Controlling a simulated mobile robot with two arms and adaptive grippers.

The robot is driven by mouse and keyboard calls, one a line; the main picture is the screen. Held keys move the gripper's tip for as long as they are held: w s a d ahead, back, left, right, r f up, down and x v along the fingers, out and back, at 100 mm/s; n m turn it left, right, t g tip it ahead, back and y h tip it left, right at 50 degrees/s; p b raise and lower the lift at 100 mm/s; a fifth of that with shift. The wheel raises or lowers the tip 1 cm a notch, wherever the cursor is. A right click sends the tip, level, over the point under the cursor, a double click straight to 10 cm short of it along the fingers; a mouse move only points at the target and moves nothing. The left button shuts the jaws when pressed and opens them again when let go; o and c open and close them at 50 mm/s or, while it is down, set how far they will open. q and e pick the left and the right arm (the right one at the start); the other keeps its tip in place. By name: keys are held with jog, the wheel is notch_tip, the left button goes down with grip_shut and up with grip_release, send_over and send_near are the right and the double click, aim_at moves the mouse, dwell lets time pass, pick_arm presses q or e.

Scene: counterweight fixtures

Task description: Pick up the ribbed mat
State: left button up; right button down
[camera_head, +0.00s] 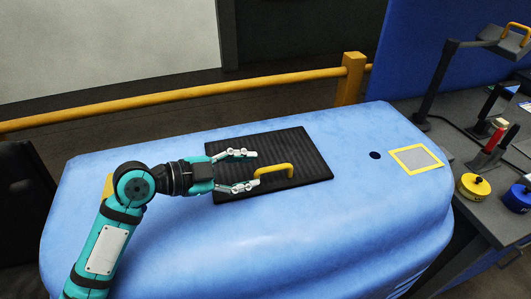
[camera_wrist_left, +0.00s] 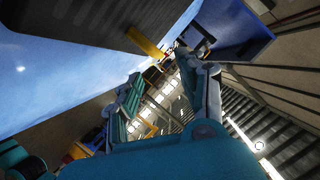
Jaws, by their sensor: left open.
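The ribbed mat (camera_head: 305,140) is a black rectangle lying on top of a large blue, rounded housing. A yellow handle (camera_head: 274,169) stands up from it. In the left wrist view the mat (camera_wrist_left: 105,22) is dark at the upper left, and its handle (camera_wrist_left: 146,42) shows beside it. My left gripper (camera_head: 252,170) is open and empty over the mat, its fingers pointing right at the handle. One fingertip is close to the handle's left end; I cannot tell whether they touch. The gripper (camera_wrist_left: 174,76) also shows open in the left wrist view. My right gripper is not in view.
The blue housing (camera_head: 300,230) has a dark hole (camera_head: 375,155) and a yellow-framed grey square (camera_head: 417,159) at right. A yellow rail (camera_head: 180,95) runs behind. A dark bench at right holds a lamp, a yellow weight (camera_head: 474,186) and a blue weight (camera_head: 518,198).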

aim_at(272, 168)
pick_arm(q)
jog(key=x, duration=0.3)
jog(key=shift+a+p, duration=0.1)
jog(key=shift+p, duration=0.25)
jog(key=shift+w+d, duration=0.1)
jog(key=shift+d, duration=0.1)
jog(key=p+x, duration=0.3)
jog(key=x, duration=0.1)
jog(key=shift+w+d+f, duration=0.1)
jog(key=shift+d+f, duration=0.05)
jog(key=shift+f, duration=0.05)
jog(key=shift+w+d+f, duration=0.1)
jog(key=shift+d+f, duration=0.05)
jog(key=shift+f, duration=0.05)
jog(key=shift+c, duration=0.9)
grip_shut()
jog(key=shift+r, duration=0.1)
